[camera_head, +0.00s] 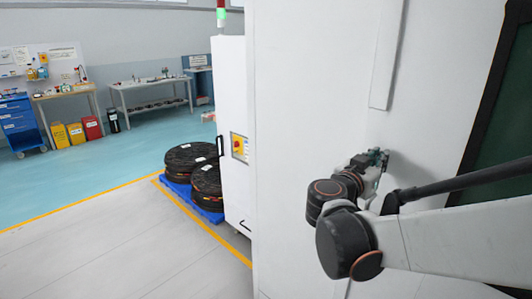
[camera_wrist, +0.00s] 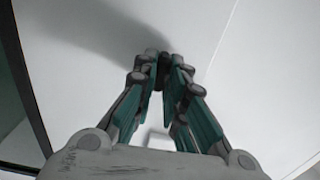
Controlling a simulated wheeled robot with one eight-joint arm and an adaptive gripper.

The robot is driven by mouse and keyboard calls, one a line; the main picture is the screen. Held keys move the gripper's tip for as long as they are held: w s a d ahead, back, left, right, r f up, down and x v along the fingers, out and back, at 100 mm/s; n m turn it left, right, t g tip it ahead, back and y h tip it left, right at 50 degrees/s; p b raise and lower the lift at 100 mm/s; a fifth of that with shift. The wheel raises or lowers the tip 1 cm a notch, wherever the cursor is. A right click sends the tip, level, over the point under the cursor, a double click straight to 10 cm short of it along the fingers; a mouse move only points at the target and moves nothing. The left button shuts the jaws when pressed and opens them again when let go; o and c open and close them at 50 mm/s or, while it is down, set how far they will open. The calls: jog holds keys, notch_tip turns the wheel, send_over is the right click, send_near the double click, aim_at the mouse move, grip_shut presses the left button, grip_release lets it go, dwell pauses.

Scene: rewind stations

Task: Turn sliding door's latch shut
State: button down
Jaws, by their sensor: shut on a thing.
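My gripper (camera_head: 377,158) is at the white panel of the sliding door (camera_head: 320,90) in the head view. In the wrist view my gripper (camera_wrist: 163,66) has its fingertips close together, shut on a small dark piece, the latch (camera_wrist: 163,72), against the pale panel. The fingers cover most of the latch, so how far it is turned cannot be told. In the head view the latch is hidden by the fingers.
A raised vertical strip (camera_head: 388,55) runs down the panel above my gripper. A dark window (camera_head: 508,110) is at the right. A white cabinet with a yellow switch plate (camera_head: 239,147) and black reels (camera_head: 190,157) on a blue pallet stand left.

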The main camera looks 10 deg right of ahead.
jog(key=shift+w+n, duration=0.1)
jog(key=shift+n, duration=0.3)
jog(key=shift+w+a+f+n+p, duration=0.1)
jog(key=shift+n+p, duration=0.25)
jog(key=shift+n, duration=3.9)
jog(key=shift+w+a+f+n+p, duration=0.1)
jog(key=shift+n+p, duration=0.25)
jog(key=shift+n, duration=3.9)
jog(key=c, duration=1.6)
grip_release()
jog(key=shift+d, duration=0.1)
jog(key=shift+c, duration=0.2)
jog(key=shift+s, duration=0.1)
